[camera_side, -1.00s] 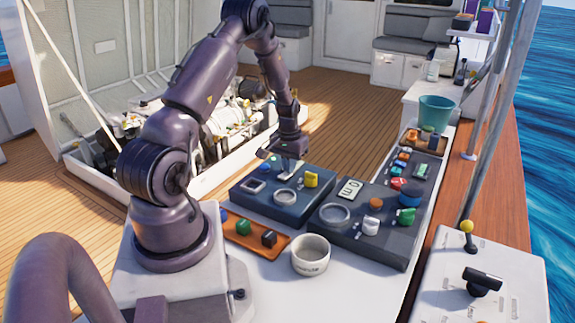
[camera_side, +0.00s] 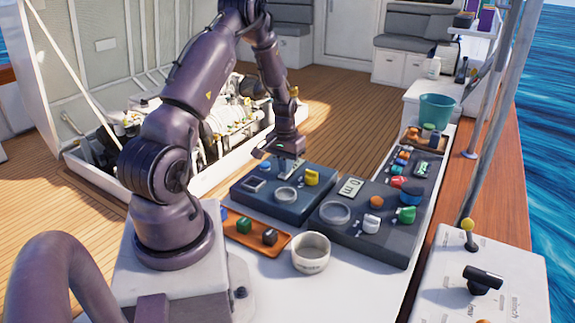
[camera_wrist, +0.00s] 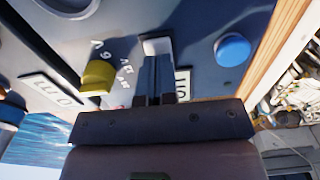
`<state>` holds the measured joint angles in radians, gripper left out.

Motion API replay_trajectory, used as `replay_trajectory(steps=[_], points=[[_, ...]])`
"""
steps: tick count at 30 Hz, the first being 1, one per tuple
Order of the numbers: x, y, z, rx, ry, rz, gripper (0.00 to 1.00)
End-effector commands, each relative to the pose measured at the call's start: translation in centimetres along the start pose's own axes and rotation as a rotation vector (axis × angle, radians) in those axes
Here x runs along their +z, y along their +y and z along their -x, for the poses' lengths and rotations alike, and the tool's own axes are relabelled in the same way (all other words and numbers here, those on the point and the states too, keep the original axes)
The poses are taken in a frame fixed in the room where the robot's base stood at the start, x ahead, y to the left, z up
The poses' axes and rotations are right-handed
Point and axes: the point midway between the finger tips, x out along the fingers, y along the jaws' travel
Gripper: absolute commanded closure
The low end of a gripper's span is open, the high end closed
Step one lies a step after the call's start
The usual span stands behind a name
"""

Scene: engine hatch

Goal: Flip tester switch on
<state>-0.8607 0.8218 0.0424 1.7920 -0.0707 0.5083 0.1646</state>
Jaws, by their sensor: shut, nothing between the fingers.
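A blue-grey control box (camera_side: 262,203) stands on the white counter, with a yellow knob (camera_side: 312,177) and a round ring (camera_side: 286,195) on its top. My gripper (camera_side: 288,165) is shut and empty over the back part of this box. In the wrist view, my gripper (camera_wrist: 156,65) points at the panel, between the yellow knob (camera_wrist: 98,76) and a blue round button (camera_wrist: 232,49). A pale block (camera_wrist: 157,45) shows at the fingertips; I cannot tell whether it is a switch or a fingertip, or whether there is contact. The fingers hide the panel behind them.
A darker box (camera_side: 380,245) with several coloured knobs stands to the right. An orange tray (camera_side: 238,234) with small parts and a white bowl (camera_side: 311,254) are in front. A teal bucket (camera_side: 436,110) stands farther back. The open engine hatch (camera_side: 90,75) is behind my arm.

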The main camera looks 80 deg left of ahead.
Motion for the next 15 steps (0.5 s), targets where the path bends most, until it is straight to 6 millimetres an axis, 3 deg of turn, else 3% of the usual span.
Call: replay_trajectory(steps=[15], points=[[-0.5,0.1,11.4,-0.002,0.028,-0.002,1.0]])
